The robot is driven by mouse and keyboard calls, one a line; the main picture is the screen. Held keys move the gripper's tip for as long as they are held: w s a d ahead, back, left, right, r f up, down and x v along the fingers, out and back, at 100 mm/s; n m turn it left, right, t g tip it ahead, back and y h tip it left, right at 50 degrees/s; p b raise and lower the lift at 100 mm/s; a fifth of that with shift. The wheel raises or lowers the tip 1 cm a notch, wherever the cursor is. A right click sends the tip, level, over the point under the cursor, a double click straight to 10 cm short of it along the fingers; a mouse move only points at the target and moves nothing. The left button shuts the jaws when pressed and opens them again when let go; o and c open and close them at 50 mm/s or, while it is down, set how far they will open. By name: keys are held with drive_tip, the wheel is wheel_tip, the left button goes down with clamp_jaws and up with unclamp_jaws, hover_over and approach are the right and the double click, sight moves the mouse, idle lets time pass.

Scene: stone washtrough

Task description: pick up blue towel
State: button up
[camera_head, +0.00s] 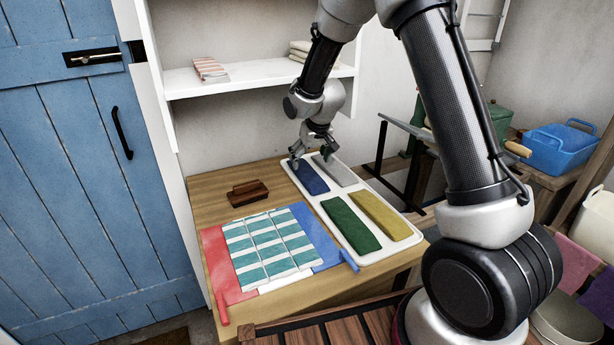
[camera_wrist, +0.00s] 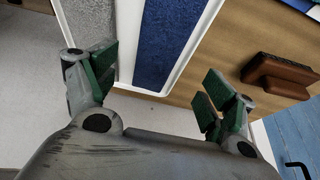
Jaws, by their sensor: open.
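The blue towel (camera_head: 309,177) lies folded in the far left compartment of a white tray (camera_head: 377,255) on the wooden table. In the wrist view the blue towel (camera_wrist: 170,40) runs up from between my open fingers. My gripper (camera_head: 312,158) is at the far end of the towel, pointing down, and its fingers (camera_wrist: 160,88) are apart with nothing between them. A grey towel (camera_head: 336,170) lies right of the blue one. A green towel (camera_head: 350,225) and a yellow towel (camera_head: 381,215) lie in the near compartments. I cannot tell whether a finger touches the blue towel.
A brown wooden block (camera_head: 248,193) stands left of the tray. A striped teal cloth (camera_head: 268,245) lies on a red and blue board at the table's front left. A white shelf (camera_head: 250,77) hangs behind. A blue basin (camera_head: 558,147) stands at the right.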

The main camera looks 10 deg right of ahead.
sight(307, 173)
drive_tip(key=x, duration=0.7)
drive_tip(key=shift+s+d, duration=0.1)
drive_tip(key=shift+d, duration=0.15)
